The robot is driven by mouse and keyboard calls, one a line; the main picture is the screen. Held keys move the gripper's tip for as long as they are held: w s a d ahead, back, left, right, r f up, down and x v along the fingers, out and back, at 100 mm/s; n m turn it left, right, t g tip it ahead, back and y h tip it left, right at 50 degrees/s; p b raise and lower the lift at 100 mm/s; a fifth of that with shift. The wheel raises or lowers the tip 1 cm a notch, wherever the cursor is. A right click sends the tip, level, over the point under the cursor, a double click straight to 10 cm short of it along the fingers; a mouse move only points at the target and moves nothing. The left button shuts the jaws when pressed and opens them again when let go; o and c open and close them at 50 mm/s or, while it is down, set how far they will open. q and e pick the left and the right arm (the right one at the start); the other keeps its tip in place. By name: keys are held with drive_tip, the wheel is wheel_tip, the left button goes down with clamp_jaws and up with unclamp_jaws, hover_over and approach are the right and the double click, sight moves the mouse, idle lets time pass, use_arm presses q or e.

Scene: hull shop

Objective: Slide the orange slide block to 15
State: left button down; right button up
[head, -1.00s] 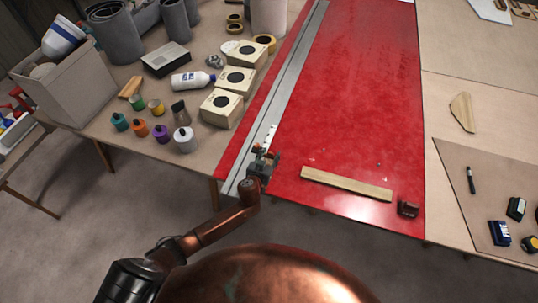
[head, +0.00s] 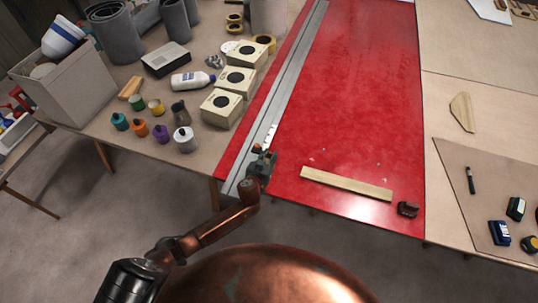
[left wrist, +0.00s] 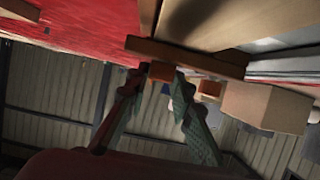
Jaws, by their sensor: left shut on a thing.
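The orange slide block (head: 257,148) is a small piece on the long grey rail (head: 290,70) along the left side of the red table. My left gripper (head: 262,160) is at the near part of the rail, shut on the block and partly hiding it. In the left wrist view the block (left wrist: 162,72) shows as an orange patch between the two fingertips. A pale strip with dark marks (head: 270,134) lies just beyond the block; its numbers are too small to read. My right gripper is not in view.
A wooden strip (head: 345,183) and a dark red block (head: 408,209) lie on the red table (head: 350,100), right of the gripper. Cream boxes (head: 221,107) and several small jars stand left of the rail. The rail beyond the block looks clear.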

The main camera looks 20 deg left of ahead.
use_arm(q)
drive_tip(key=w+b, duration=0.1)
drive_tip(key=w, duration=0.2)
drive_tip(key=w+b, duration=0.1)
drive_tip(key=w, duration=0.3)
drive_tip(key=shift+w+d+f+b, duration=0.15)
drive_tip(key=shift+w+f+b, duration=0.05)
drive_tip(key=shift+b, duration=0.2)
drive_tip(key=shift+w+r, duration=0.1)
drive_tip(key=shift+w, duration=0.2)
drive_tip(key=shift+r, duration=0.1)
drive_tip(key=c, duration=1.7)
unclamp_jaws()
drive_tip(key=shift+s, duration=0.15)
drive_tip(key=v, duration=1.1)
drive_tip(key=shift+s+r, duration=0.2)
drive_tip(key=shift+s, duration=0.15)
